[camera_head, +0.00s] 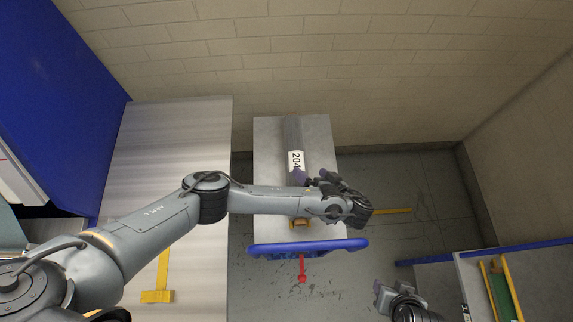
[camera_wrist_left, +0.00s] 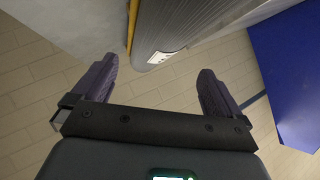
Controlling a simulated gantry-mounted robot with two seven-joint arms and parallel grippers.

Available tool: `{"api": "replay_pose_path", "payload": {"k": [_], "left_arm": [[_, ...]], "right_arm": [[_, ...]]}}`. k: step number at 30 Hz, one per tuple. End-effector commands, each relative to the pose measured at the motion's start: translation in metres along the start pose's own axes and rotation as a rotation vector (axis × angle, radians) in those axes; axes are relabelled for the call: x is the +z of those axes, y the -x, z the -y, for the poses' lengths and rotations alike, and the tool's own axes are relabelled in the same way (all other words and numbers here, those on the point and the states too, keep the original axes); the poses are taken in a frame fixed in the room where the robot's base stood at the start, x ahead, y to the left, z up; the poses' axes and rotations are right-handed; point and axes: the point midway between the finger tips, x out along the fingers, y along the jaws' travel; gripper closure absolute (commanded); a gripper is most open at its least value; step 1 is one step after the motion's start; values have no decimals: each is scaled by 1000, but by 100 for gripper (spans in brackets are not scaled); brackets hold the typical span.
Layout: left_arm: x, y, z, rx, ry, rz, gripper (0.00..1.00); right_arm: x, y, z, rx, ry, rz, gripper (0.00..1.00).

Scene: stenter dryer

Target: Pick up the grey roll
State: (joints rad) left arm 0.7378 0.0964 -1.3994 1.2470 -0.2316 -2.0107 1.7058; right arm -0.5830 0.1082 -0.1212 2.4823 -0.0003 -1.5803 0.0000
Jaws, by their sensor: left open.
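The grey roll (camera_head: 292,133) lies lengthwise on a grey cart top (camera_head: 318,135) in the head view, with a white label marked 204 on it. My left gripper (camera_head: 309,178) is open just beside the label end of the roll, and my left arm hides the roll's near part. In the left wrist view the roll (camera_wrist_left: 195,28) shows beyond and between the two spread fingers (camera_wrist_left: 157,72), with nothing gripped. My right gripper (camera_head: 384,295) is partly in view at the bottom, away from the roll; its opening is unclear.
The cart has a blue handle (camera_head: 310,247) at its near side. A long metal table (camera_head: 180,130) stands left of it, beside a blue panel (camera_head: 55,75). A brick wall (camera_head: 360,70) closes the back.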

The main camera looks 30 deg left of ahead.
Motion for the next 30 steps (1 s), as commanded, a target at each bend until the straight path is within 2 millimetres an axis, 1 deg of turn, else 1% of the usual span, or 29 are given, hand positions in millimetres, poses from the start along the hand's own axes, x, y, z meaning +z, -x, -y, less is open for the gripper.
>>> {"api": "replay_pose_path", "payload": {"k": [1,3,8,11,16,18,22,30], "left_arm": [[3,-7,-2,-1,1,0,0],[3,-12,-2,0,0,1,0],[3,-20,-1,1,-1,1,0],[5,-28,-2,0,-1,2,0],[9,-50,-3,0,-1,2,0],[6,-55,-1,0,-2,0,0],[6,-66,-1,1,-1,1,0],[6,-68,-1,2,-1,2,0]], "right_arm": [[2,-8,-1,4,3,-1,54],[4,-13,-3,8,7,0,54],[6,-19,-5,16,14,0,54],[8,-26,-5,16,14,0,54],[13,-43,-4,15,13,0,54],[13,-40,-4,13,11,3,54],[12,-40,-2,9,8,0,54],[12,-40,-1,5,4,-1,54]]}}
